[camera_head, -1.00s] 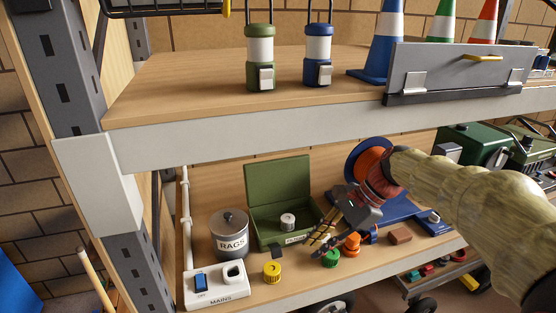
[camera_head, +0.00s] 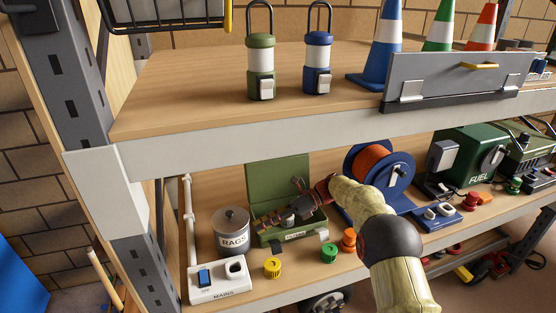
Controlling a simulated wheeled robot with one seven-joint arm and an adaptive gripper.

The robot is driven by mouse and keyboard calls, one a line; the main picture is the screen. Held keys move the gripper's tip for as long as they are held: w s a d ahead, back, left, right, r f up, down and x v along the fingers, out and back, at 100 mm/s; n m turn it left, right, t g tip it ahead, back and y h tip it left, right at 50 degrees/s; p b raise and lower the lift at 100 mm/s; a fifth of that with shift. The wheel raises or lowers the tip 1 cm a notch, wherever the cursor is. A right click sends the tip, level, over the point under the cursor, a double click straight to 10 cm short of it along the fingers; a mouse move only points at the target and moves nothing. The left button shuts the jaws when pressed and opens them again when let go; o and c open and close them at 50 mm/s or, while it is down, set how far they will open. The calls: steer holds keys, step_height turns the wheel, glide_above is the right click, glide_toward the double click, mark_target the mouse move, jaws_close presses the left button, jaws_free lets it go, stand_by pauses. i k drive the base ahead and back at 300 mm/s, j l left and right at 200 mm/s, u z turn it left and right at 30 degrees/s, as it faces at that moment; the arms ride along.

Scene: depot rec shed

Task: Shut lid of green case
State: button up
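The green case (camera_head: 267,240) stands on the lower shelf, right of the rags tin. Its lid (camera_head: 275,172) is raised, leaning back upright behind the tray part. My gripper (camera_head: 266,223) reaches in from the right, in front of the lid and over the open tray part. It hides part of the lid and most of the case's inside. The fingers point left; they are dark and small here, so I cannot tell whether they are open or shut, or whether they touch the case.
The rags tin (camera_head: 231,233) and the mains box (camera_head: 220,279) stand left of the case. Yellow (camera_head: 272,268), green (camera_head: 329,253) and orange (camera_head: 348,240) caps lie in front and to the right. A blue reel (camera_head: 397,168) stands to the right. The upper shelf (camera_head: 300,127) overhangs.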

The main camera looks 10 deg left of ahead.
mark_target(266, 180)
steer(key=i+l+u, duration=0.2)
steer(key=i+l, duration=1.2)
steer(key=i+l+u, duration=0.1)
steer(key=i, duration=0.25)
steer(key=i+l+u, duration=0.15)
steer(key=i+j, duration=0.1)
steer(key=j, duration=0.45)
